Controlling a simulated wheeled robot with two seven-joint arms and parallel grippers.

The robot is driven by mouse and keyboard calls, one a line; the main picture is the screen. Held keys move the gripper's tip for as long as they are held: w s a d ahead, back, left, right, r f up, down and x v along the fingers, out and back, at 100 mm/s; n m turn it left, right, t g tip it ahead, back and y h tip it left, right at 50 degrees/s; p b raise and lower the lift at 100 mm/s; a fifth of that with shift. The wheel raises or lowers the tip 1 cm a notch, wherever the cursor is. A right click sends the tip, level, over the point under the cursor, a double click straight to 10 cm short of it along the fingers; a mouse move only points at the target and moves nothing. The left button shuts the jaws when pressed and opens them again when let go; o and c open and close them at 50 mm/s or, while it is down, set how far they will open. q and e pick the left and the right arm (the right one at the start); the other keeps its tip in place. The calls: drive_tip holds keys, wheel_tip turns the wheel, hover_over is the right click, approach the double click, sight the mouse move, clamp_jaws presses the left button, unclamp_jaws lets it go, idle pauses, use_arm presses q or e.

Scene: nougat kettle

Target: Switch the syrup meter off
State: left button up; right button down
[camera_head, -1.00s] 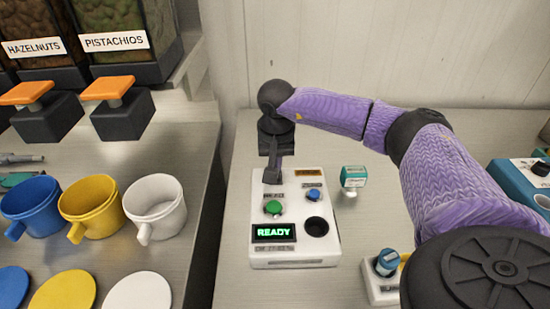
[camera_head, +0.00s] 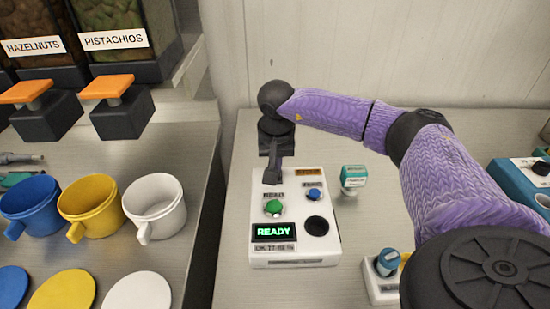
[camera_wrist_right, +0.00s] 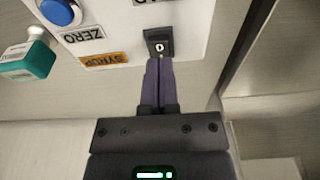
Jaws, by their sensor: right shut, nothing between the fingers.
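The syrup meter (camera_head: 262,215) is a white box on the table, its display (camera_head: 273,232) lit green with "READY". It has a green button (camera_head: 273,208), a blue button (camera_head: 313,194) and a dark round hole. Its black switch (camera_wrist_right: 159,42), marked "0", sits at the far edge beside the "SYRUP" label in the right wrist view. My right gripper (camera_wrist_right: 157,62) is shut and empty, with its fingertips at the near edge of this switch; I cannot tell whether they touch. It also shows in the head view (camera_head: 271,178), partly covering the switch. My left gripper is out of view.
A teal-topped stamp (camera_head: 353,178) stands right of the meter. A white device with a blue knob (camera_head: 388,262) is at the lower right. Blue, yellow and white (camera_head: 155,207) cups stand on the left counter, below nut dispensers. A wall (camera_head: 400,55) rises behind.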

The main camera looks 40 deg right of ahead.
drive_tip(key=shift+f+b, duration=0.6)
drive_tip(key=shift+f, duration=0.35)
idle(0.3)
wheel_tip(320, 180, up, 7)
drive_tip(key=p, duration=0.6)
drive_tip(key=shift+r, duration=0.15)
drive_tip(key=shift+f, duration=0.2)
